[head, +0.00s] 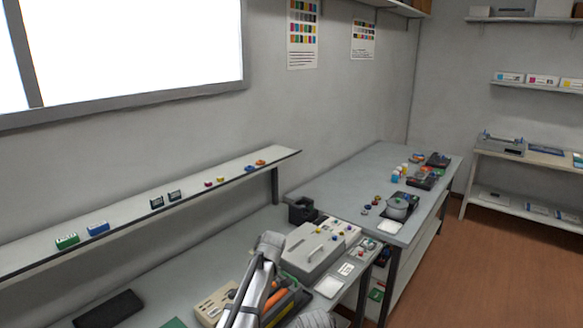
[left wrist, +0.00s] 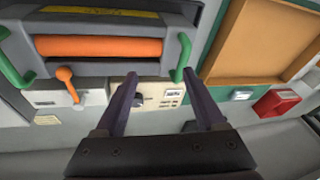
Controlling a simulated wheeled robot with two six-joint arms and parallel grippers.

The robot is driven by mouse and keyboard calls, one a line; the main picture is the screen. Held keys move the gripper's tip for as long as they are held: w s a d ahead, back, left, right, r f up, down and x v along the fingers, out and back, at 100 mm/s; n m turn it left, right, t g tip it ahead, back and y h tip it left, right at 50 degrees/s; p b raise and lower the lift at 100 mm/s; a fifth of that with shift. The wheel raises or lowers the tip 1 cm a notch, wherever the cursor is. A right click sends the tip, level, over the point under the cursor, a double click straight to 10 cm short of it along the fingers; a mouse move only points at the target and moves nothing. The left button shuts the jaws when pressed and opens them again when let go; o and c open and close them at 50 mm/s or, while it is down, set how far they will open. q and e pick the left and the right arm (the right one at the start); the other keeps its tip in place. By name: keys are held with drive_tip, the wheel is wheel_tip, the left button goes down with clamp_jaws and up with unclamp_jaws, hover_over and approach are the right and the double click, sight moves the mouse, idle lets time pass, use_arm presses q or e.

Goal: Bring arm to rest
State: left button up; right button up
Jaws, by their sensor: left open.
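My left gripper (left wrist: 160,76) shows in the left wrist view with its two dark fingers apart and nothing between them. The fingers are in front of a grey machine (left wrist: 112,69) that has an orange roller (left wrist: 100,47), green handles and an orange lever (left wrist: 66,84). Whether the fingers touch anything cannot be told. In the head view my grey arm (head: 258,282) reaches in from the bottom, over the workbench. Its fingers cannot be made out there. My right gripper is not in view.
A light grey device (head: 318,246) and a black holder (head: 301,210) stand beside my arm. A raised shelf (head: 130,203) runs along the wall. A far table (head: 345,180) holds several small items. A tan framed panel (left wrist: 258,40) and a red box (left wrist: 277,103) show at the wrist view's right.

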use_arm(q)
drive_tip(key=s+d+m+h, duration=0.1)
drive_tip(key=s+d+m, duration=0.2)
drive_tip(key=s+m, duration=0.5)
drive_tip(key=s+d+m+h, duration=0.1)
drive_tip(key=s+d+m, duration=0.3)
drive_tip(key=s, duration=1.4)
drive_tip(key=f+m, duration=0.1)
drive_tip(key=m, duration=0.3)
drive_tip(key=shift+s+d+m, duration=0.2)
drive_tip(key=shift+s+m, duration=0.1)
drive_tip(key=shift+s, duration=0.05)
